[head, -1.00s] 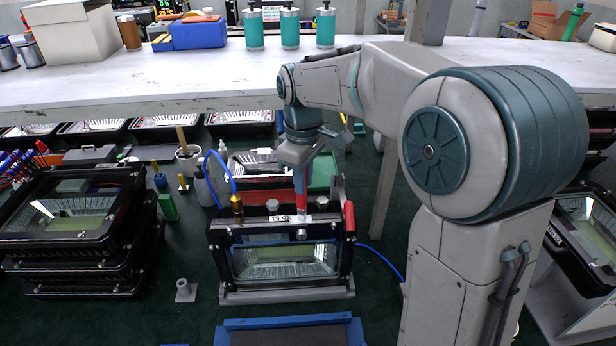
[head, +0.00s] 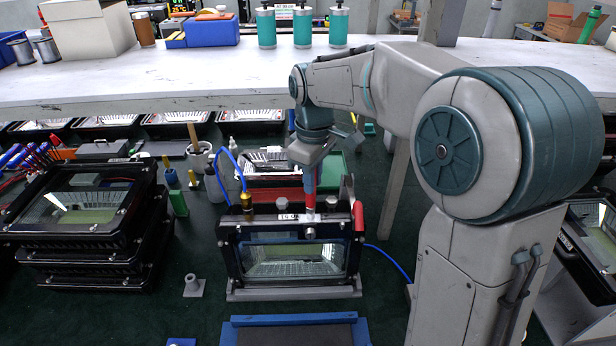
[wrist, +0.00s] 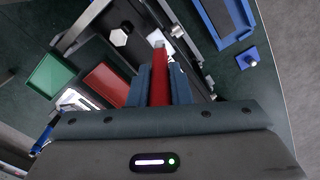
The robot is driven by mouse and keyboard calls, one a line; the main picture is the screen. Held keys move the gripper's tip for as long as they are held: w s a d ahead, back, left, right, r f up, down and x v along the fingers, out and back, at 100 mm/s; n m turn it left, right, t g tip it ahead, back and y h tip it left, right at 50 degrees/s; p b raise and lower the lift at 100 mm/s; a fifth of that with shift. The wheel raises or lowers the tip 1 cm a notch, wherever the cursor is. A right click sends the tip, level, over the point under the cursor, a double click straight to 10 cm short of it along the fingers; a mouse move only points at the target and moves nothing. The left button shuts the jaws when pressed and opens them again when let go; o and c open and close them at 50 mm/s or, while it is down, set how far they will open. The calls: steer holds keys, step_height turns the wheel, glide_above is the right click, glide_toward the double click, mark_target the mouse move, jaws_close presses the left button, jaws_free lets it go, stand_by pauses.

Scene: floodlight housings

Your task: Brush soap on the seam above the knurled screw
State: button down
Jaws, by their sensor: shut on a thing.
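My gripper (head: 312,163) points down over the clamped floodlight housing (head: 232,262) in the head view. It is shut on a red-handled brush (head: 310,184); in the wrist view the red handle (wrist: 160,88) sits between the two blue fingers (wrist: 158,92). The brush's pale tip (wrist: 159,45) is close to the housing's top front edge, by the white label (head: 288,217). I cannot tell whether it touches. A small silver screw (head: 309,232) sits on the front frame just below the tip. The seam is too small to make out.
A brass fitting (head: 247,201) with a blue hose rises at the housing's top left. A red clamp handle (head: 358,215) stands at its right. Stacked housings (head: 85,262) are on the left. A blue-edged tray (head: 295,321) lies in front.

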step_height(320, 180, up, 8)
steer(key=a+p, duration=0.2)
steer(key=p, duration=0.1)
steer(key=shift+a, duration=0.2)
stand_by(2.0)
steer(key=shift+d, duration=0.1)
stand_by(0.5)
